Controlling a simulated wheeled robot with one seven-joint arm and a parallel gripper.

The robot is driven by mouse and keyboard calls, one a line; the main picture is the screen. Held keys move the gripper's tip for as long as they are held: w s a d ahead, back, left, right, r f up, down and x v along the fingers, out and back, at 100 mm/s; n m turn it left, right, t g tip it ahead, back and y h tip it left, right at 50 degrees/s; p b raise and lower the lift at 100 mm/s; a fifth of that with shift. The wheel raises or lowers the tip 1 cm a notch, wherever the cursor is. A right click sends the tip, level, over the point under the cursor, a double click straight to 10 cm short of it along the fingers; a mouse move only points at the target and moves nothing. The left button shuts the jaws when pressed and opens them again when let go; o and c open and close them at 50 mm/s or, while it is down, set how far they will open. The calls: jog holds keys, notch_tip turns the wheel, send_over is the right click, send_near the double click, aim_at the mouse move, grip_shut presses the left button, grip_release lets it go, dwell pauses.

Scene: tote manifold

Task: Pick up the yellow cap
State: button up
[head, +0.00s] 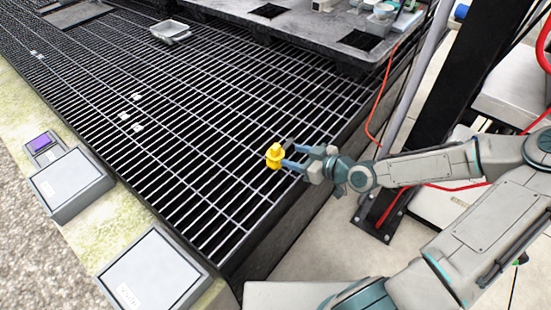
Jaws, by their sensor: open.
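The yellow cap (274,157) shows near the middle of the head view, over the dark metal grating (190,130). It is a small, stepped yellow piece. My gripper (287,156) is just to its right, with its fingers pointing left at it. The jaws are open, and the fingertips are right at the cap's right side. I cannot tell whether they touch it or reach around it. I also cannot tell what the cap rests on, since its underside is not clear.
A grey tray (170,32) sits on the grating. Grey boxes (70,185) line the left edge. A black post (415,130) and a red cable (372,110) stand right of the grating.

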aim_at(271, 147)
jog(key=b+x, duration=0.1)
jog(key=x, duration=0.3)
jog(key=shift+w+a+f, duration=0.1)
jog(key=shift+a, duration=0.05)
jog(key=shift+w+r+b+x, duration=0.15)
jog(key=shift+b+x, duration=0.3)
jog(key=shift+x, duration=0.5)
jog(key=shift+r+b+x, duration=0.1)
jog(key=shift+b+x, duration=0.3)
jog(key=shift+x, duration=0.5)
jog(key=shift+w+r+b+x, duration=0.15)
jog(key=shift+b+x, duration=0.3)
jog(key=shift+x, duration=0.5)
jog(key=c, duration=1.1)
jog(key=shift+r, duration=0.1)
jog(key=shift+c, duration=0.2)
